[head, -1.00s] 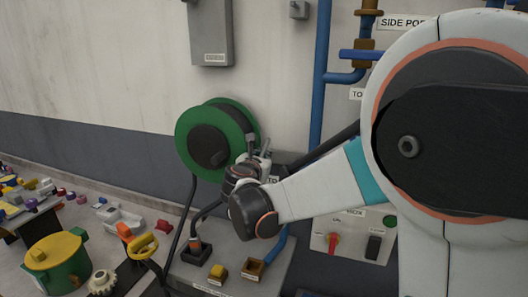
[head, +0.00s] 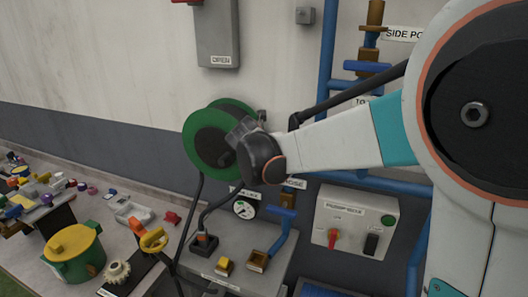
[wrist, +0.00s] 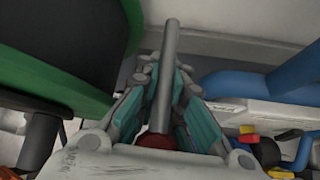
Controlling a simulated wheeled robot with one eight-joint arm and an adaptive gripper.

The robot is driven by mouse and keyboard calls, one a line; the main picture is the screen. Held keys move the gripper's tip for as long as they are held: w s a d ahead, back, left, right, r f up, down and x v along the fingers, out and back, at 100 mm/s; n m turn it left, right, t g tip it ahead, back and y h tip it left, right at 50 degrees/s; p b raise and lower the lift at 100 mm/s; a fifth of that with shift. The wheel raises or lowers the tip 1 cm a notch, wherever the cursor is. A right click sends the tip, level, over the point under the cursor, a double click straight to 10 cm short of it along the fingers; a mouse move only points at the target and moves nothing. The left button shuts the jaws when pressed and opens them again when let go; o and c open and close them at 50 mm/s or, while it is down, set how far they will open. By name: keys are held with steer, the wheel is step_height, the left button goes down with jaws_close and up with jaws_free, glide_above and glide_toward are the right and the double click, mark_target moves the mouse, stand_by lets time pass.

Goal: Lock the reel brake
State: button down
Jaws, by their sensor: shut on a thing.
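The green cable reel (head: 198,155) with its dark hub stands against the wall, and its green flange also fills the left of the wrist view (wrist: 60,75). In the wrist view my gripper (wrist: 166,78) has its teal-padded fingers closed around a grey rod (wrist: 169,40) that ends in a red knob (wrist: 155,141) close to the palm. The rod looks like the reel's brake lever. In the head view my wrist is in front of the reel's right side and hides the rod and most of the fingers.
Below the reel is a grey bench (head: 205,268) with a pressure gauge (head: 244,208) and a blue-handled valve (head: 283,222). A control box (head: 352,230) with a red switch is to the right. Blue pipes (head: 330,75) run up the wall. A yellow-green pot (head: 75,255) stands left.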

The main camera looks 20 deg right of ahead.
steer(key=shift+r, duration=0.1)
steer(key=c, duration=1.7)
jaws_free()
steer(key=shift+o, duration=0.2)
steer(key=shift+s, duration=0.1)
steer(key=v, duration=0.5)
steer(key=shift+s+a+r, duration=0.2)
steer(key=shift+s+r, duration=0.05)
steer(key=shift+v, duration=1.1)
steer(key=shift+d, duration=0.15)
steer(key=shift+s, duration=0.1)
